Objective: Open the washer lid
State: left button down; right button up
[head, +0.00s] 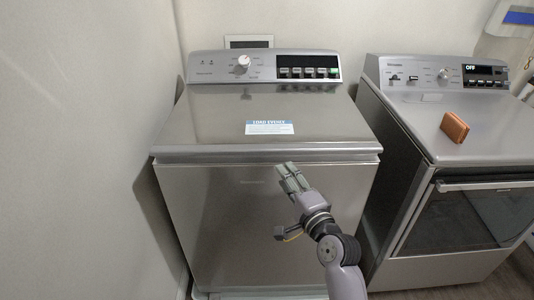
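The washer (215,220) is a grey metallic topload machine in the middle of the head view. Its lid (210,125) lies flat and shut on top, with a blue and white label (270,128) on it. My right gripper (284,168) is in front of the washer, just below the lid's front edge. Its fingers point up and toward the lid and look close together; whether they touch the washer I cannot tell. Nothing shows between them. My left gripper is not in view.
A dryer (460,250) with a dark front window stands to the right. A brown wallet-like object (454,127) rests on its top. A wall (80,150) is close on the left. The washer's control panel (262,67) rises behind the lid. The lid top is clear.

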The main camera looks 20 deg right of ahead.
aim_at(267, 154)
jog(key=w, duration=0.4)
jog(key=w+a, duration=0.1)
jog(key=w, duration=0.6)
jog(key=shift+w+a, duration=0.25)
jog(key=shift+w, duration=0.15)
jog(key=shift+c, duration=0.6)
grip_shut()
jog(key=shift+f, duration=0.1)
